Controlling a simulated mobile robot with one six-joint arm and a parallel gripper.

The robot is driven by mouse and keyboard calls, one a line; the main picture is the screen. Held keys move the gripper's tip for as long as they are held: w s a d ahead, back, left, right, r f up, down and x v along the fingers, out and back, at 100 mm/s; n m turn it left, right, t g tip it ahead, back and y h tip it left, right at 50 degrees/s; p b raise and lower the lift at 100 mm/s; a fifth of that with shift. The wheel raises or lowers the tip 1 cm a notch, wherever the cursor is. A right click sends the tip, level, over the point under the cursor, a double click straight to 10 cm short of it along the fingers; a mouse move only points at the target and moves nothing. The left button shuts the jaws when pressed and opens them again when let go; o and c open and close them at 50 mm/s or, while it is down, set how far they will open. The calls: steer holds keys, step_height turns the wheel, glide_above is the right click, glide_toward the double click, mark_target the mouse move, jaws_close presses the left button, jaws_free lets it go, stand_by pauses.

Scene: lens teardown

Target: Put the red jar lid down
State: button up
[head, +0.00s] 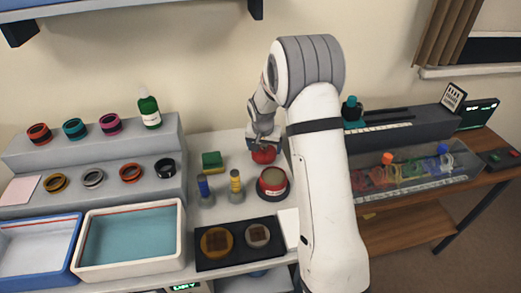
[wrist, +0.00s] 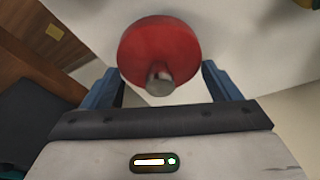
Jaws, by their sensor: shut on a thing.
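The red jar lid (head: 264,156) is in my gripper (head: 263,139), above the pale worktop near the back wall. In the wrist view the lid (wrist: 158,46) is a round red disc with a grey metal knob (wrist: 160,84). In the head view a round jar (head: 272,182) with a reddish-brown top and a pale band stands on a dark base, below and in front of the lid. I cannot tell how high the lid is above the worktop.
A green and yellow sponge (head: 212,160) and two small posts with blue (head: 203,186) and yellow (head: 235,182) parts stand left of the jar. A black tray (head: 240,259) with two round brown pieces lies in front. A stepped grey rack (head: 100,150) with several rings is further left.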

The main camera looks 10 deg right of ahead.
mark_target(263, 157)
steer(key=shift+f, duration=0.7)
steer(key=shift+f, duration=0.15)
steer(key=o, duration=0.9)
steer(key=shift+c, duration=0.2)
steer(key=shift+r, duration=0.3)
steer(key=b+v, duration=0.1)
steer(key=v, duration=1)
steer(key=s+d+r+n, duration=0.1)
steer(key=s+r, duration=0.3)
steer(key=s, duration=0.4)
steer(key=s+r+n, duration=0.1)
steer(key=s+r, duration=0.4)
steer(key=s, duration=0.3)
steer(key=s+a+n+y, duration=0.1)
steer(key=s+n, duration=0.1)
steer(key=s, duration=1.4)
steer(key=shift+s+f+n, duration=0.25)
steer(key=shift+f+n, duration=0.05)
steer(key=shift+f, duration=0.05)
